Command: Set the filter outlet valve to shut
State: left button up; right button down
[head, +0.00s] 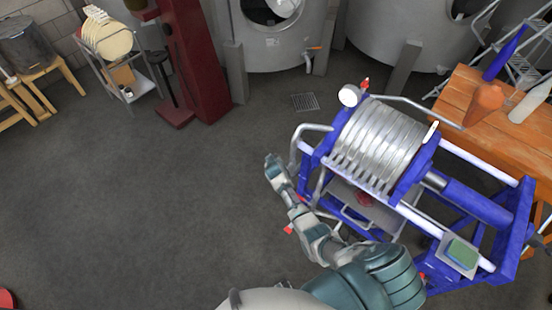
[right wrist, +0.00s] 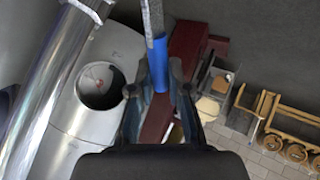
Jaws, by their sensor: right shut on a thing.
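My right arm reaches up from the bottom in the head view, and its gripper (head: 274,165) is at the left side of the plate filter (head: 380,145), beside a bent metal pipe (head: 308,129). In the right wrist view the gripper (right wrist: 160,95) is shut on a blue-sleeved lever (right wrist: 160,60). The lever's bare grey bar (right wrist: 152,16) runs up out of the picture. In the head view the lever is too small or hidden to make out. The valve body is not clearly visible, so I cannot tell its setting. My left gripper is not in view.
The filter's blue frame (head: 475,203) stands right of the arm. A wooden table (head: 465,97) is behind it. Steel tanks (head: 275,50) and a red column (head: 194,60) stand at the back. A shiny pipe (right wrist: 52,90) passes left in the wrist view. The floor at left is clear.

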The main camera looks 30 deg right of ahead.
jog(key=shift+w+d+f+g+b, duration=0.15)
jog(key=shift+w+f+g+b, duration=0.25)
jog(key=shift+w+g+b, duration=0.25)
pick_arm(q)
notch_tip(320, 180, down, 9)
jog(key=b, duration=0.8)
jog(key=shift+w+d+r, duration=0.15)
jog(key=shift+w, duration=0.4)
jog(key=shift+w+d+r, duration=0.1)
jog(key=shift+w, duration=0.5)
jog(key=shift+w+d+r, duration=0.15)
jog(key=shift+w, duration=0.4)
pick_arm(e)
jog(key=shift+w+a+f+n+g+h, duration=0.1)
jog(key=shift+f+n+g+h, duration=0.5)
jog(key=shift+f+g, duration=0.55)
jog(key=shift+w+a+f+n+g+h, duration=0.1)
jog(key=shift+f+n+g+h, duration=0.5)
jog(key=shift+g, duration=0.8)
jog(key=shift+f, duration=0.15)
